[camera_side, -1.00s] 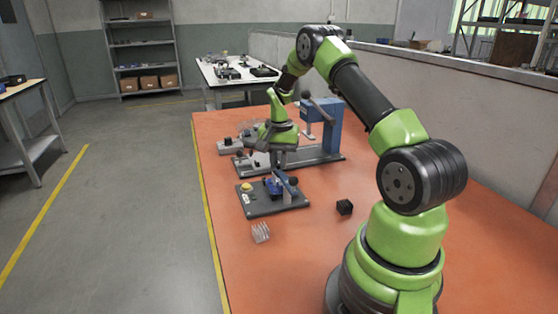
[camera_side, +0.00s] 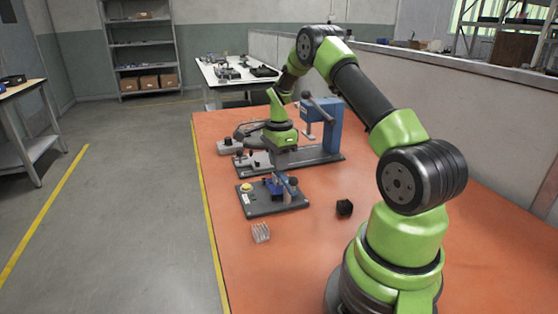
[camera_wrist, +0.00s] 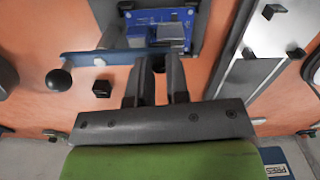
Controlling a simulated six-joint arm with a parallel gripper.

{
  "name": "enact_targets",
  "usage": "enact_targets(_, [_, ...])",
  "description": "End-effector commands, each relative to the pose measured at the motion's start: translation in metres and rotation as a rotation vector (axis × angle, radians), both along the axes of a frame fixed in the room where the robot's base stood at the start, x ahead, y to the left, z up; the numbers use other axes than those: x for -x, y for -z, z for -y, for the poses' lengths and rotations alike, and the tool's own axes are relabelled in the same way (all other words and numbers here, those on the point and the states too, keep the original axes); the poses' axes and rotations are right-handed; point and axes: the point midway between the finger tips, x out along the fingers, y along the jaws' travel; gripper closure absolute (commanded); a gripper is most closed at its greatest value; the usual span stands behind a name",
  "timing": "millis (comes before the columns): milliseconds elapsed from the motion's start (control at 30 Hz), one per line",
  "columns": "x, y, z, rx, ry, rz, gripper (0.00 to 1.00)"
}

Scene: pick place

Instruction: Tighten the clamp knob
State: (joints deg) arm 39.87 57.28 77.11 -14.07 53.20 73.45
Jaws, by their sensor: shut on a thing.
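A blue circuit board (camera_wrist: 160,17) lies just beyond the fingertips. In the side view, my green wrist hides the fingertips.
A black cube (camera_side: 344,208) and a clear ribbed holder (camera_side: 261,233) lie on the table in front. A blue press (camera_side: 333,125) stands close behind my wrist. A black ball (camera_wrist: 58,80) shows left in the wrist view. The table's near left is clear.

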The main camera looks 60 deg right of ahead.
Motion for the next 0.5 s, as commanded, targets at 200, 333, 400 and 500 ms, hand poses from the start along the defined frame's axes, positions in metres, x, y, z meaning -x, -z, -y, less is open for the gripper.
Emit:
enact_targets(200, [-0.001, -0.0021, 0.0006, 0.002, 0.107, 0.005, 1.0])
enact_targets(333, [-0.001, -0.0021, 0.0006, 0.002, 0.145, 0.005, 1.0])
enact_targets(400, [-0.001, -0.0021, 0.0006, 0.002, 0.156, 0.005, 1.0])
enact_targets(500, [-0.001, -0.0021, 0.0006, 0.002, 0.168, 0.005, 1.0])
